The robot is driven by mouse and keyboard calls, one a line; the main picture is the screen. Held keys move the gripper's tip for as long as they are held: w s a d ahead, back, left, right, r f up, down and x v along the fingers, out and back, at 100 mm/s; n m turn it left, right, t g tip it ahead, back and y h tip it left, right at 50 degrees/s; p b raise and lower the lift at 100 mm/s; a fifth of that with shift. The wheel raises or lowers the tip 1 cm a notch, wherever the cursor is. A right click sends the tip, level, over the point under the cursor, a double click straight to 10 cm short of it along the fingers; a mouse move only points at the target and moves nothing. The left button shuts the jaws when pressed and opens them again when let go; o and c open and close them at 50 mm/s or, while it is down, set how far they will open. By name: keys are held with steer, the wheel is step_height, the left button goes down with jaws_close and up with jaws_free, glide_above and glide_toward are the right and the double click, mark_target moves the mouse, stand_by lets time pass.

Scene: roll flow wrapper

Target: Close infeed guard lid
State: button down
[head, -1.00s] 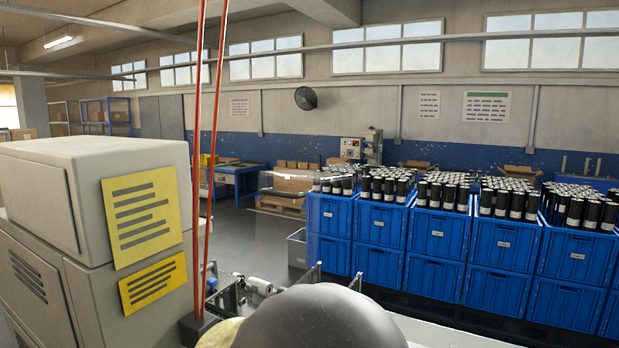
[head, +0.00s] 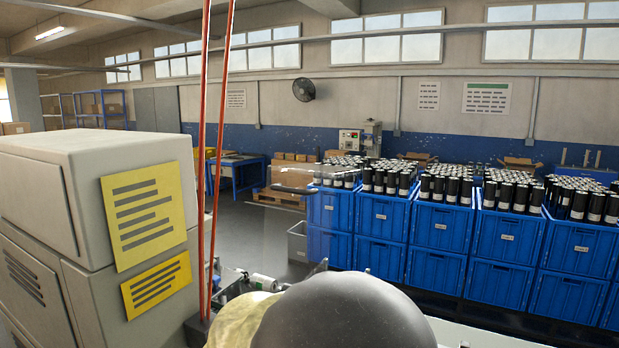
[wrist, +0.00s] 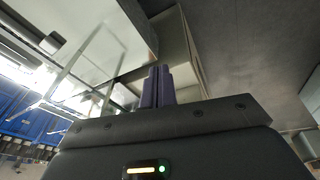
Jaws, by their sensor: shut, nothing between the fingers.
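The infeed guard lid seems to be the clear panel with a dark bar handle (head: 294,190), standing raised in the middle of the head view. Its clear sheet is hard to make out against the floor and crates. In the wrist view, a clear panel with pale edges (wrist: 84,55) fills the upper left and appears to be part of the guard. My gripper (wrist: 157,72) shows in the wrist view with its fingers together and empty, to the right of that panel. I cannot tell whether it touches it. In the head view my arm hides the gripper and much of the machine.
A beige cabinet (head: 85,205) with yellow labels stands close on the left. Red uprights (head: 212,150) rise beside it. A roller (head: 263,282) shows low in the middle. Blue crates (head: 440,226) of dark cylinders line the right. Open floor (head: 240,222) lies behind.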

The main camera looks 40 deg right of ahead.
mark_target(317, 176)
steer(key=w+d+r+n+t+h, duration=0.1)
steer(key=w+d+r+n+h, duration=0.25)
steer(key=w+d+r, duration=0.5)
steer(key=d+r+h, duration=0.3)
steer(key=r, duration=0.7)
steer(key=w+d+r+t+h, duration=0.1)
steer(key=d+r+h, duration=0.3)
steer(key=r, duration=0.7)
steer(key=d+r+t+h+p, duration=0.1)
steer(key=d+r+h, duration=0.3)
steer(key=r, duration=0.6)
steer(key=shift+w+r, duration=0.35)
steer(key=shift+w, duration=0.05)
steer(key=shift+d+m, duration=0.2)
steer(key=shift+m, duration=0.05)
steer(key=p+x, duration=0.5)
steer(key=x, duration=0.7)
steer(key=shift+w+d, duration=0.15)
steer(key=shift+w, duration=0.15)
steer(key=shift+w+d+f+p, duration=0.25)
steer(key=shift+d+p, duration=0.15)
steer(key=shift+d, duration=0.2)
steer(key=shift+r, duration=0.1)
